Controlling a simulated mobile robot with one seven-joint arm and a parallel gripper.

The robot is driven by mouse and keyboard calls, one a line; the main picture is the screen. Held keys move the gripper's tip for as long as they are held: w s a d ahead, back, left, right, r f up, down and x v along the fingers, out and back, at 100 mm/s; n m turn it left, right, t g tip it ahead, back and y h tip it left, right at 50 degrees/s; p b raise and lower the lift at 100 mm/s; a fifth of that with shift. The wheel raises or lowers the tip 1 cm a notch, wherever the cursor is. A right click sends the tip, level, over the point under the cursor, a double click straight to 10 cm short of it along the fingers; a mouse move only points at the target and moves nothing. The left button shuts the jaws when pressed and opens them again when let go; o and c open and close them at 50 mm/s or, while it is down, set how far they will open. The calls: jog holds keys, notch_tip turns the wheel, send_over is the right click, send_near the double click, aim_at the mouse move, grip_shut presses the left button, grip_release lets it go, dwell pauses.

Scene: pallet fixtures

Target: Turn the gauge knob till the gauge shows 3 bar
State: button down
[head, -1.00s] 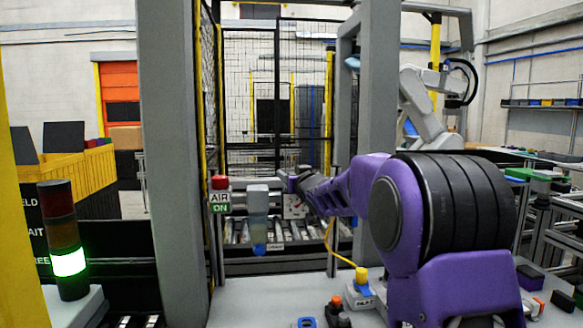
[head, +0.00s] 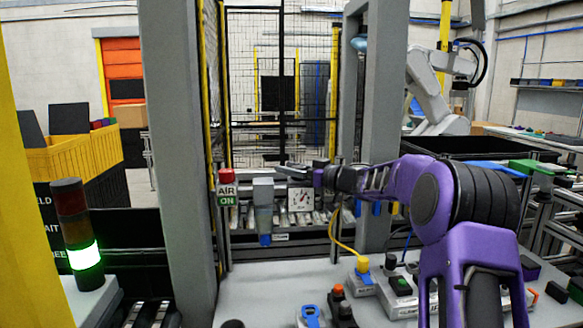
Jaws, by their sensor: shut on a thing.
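The gauge (head: 301,199) is a small white square dial with a dark needle and a red mark, in the middle of the head view beside the grey air unit (head: 264,205). Its face is uncovered, but its figures are too small to read. My purple arm reaches in from the right. My gripper (head: 291,172) is just above the gauge, at the top of the air unit's right side, shut on the gauge knob. The knob itself is mostly hidden by the fingers.
A red-topped AIR ON sign (head: 227,189) stands left of the air unit. Grey posts (head: 176,140) flank the fixture, with a mesh fence behind. A yellow hose (head: 345,245) and several button boxes lie on the bench below my arm.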

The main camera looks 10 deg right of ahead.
jog(key=shift+a+f+n+g+y, duration=0.1)
jog(key=shift+f+n+g+y, duration=0.05)
jog(key=shift+n+g+y, duration=0.3)
jog(key=shift+c, duration=1.8)
grip_release()
jog(key=v, duration=1.7)
jog(key=shift+s+b, duration=0.2)
jog(key=shift+b, duration=0.1)
